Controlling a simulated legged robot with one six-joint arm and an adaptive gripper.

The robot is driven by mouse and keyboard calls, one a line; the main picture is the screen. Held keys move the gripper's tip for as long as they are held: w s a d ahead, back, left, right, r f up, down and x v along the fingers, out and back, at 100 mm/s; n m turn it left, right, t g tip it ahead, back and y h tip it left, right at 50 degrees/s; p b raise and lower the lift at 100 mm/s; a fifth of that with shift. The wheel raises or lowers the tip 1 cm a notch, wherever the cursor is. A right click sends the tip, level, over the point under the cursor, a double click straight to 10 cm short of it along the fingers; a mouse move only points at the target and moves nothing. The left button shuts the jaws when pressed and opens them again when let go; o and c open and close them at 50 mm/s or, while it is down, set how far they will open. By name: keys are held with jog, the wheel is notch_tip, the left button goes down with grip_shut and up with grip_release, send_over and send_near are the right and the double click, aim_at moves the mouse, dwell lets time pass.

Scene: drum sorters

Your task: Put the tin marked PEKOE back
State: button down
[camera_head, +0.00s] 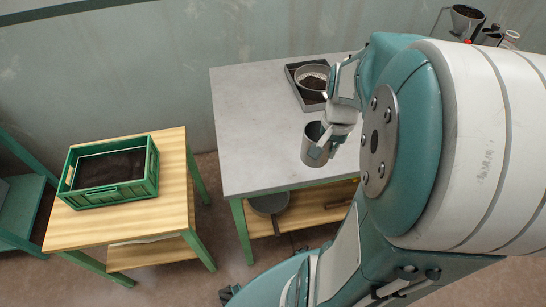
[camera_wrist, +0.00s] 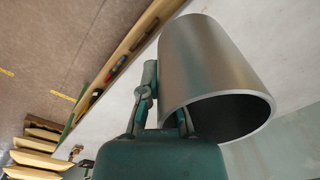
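A plain metal tin (camera_head: 313,143) is in my gripper (camera_head: 327,142), over the front part of the grey table (camera_head: 255,130). In the wrist view the tin (camera_wrist: 208,62) is large, with its open mouth towards the camera. My gripper (camera_wrist: 166,108) is shut on the tin's wall near the rim, one finger outside and the other at the mouth. No lettering shows on the visible side, so I cannot tell whether it reads PEKOE. The tin appears to be off the tabletop.
A dark tray (camera_head: 296,94) with a round sieve (camera_head: 312,72) of dark matter sits at the table's back. A pan (camera_head: 269,203) is on its lower shelf. A wooden table (camera_head: 115,221) at left bears a green crate (camera_head: 118,190) of dark soil-like matter. The grey tabletop's left half is clear.

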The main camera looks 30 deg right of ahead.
jog(key=w+a+f, duration=0.1)
jog(key=w+f, duration=0.2)
jog(key=w, duration=0.1)
jog(key=w+a+f, duration=0.1)
jog(key=w+f, duration=0.2)
jog(key=w, duration=0.1)
jog(key=w+a+f, duration=0.1)
jog(key=w+f, duration=0.2)
jog(key=w, duration=0.2)
jog(key=shift+f, duration=0.3)
jog(key=f, duration=0.3)
jog(key=shift+w+d+f, duration=0.2)
jog(key=shift+w+f, duration=0.05)
jog(key=shift+f, duration=0.05)
jog(key=shift+a, duration=0.1)
jog(key=c, duration=0.8)
grip_release()
